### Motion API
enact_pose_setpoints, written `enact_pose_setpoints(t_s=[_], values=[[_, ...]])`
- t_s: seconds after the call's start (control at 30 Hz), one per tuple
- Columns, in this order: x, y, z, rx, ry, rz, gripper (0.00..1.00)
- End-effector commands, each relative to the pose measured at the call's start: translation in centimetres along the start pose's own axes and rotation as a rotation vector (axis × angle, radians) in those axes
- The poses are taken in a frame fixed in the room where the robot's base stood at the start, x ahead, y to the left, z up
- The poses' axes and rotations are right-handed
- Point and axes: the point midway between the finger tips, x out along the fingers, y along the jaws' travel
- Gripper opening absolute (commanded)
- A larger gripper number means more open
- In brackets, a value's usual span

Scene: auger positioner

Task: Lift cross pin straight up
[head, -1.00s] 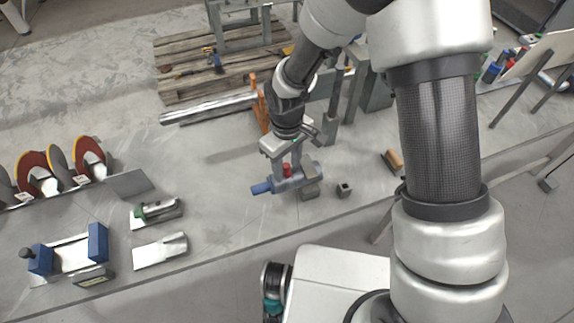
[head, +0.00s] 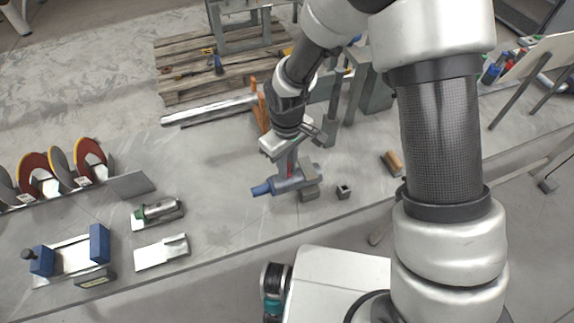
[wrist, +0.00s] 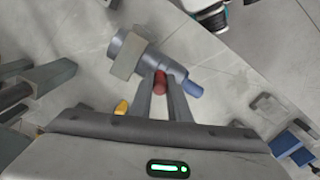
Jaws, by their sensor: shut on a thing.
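The cross pin (wrist: 160,82) is red and sits between my fingertips in the wrist view; in the head view a thin red part of it (head: 290,170) shows beside a finger. My gripper (head: 288,168) is shut on it, just above a blue-grey cylindrical body (head: 285,184) that lies on the table with a narrower blue end at the left. A grey block (head: 310,183) stands around or against the cylinder's right part. The fingers hide part of the pin, and I cannot tell whether its lower end is still inside the cylinder.
A small dark square block (head: 344,191) is right of the cylinder. Auger discs (head: 90,160), a green-ended cylinder (head: 158,211), a flat metal plate (head: 161,252) and a blue-ended fixture (head: 98,243) lie to the left. Table between them is clear.

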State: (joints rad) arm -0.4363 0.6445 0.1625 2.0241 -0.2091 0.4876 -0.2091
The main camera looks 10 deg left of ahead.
Motion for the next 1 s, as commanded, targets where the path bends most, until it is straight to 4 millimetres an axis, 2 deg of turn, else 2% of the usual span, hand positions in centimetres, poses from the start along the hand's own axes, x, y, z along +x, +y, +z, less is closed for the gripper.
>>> enact_pose_setpoints(t_s=[1.0], values=[[-4.3, 0.0, 0.0, 0.000, 0.000, 0.000, 0.00]])
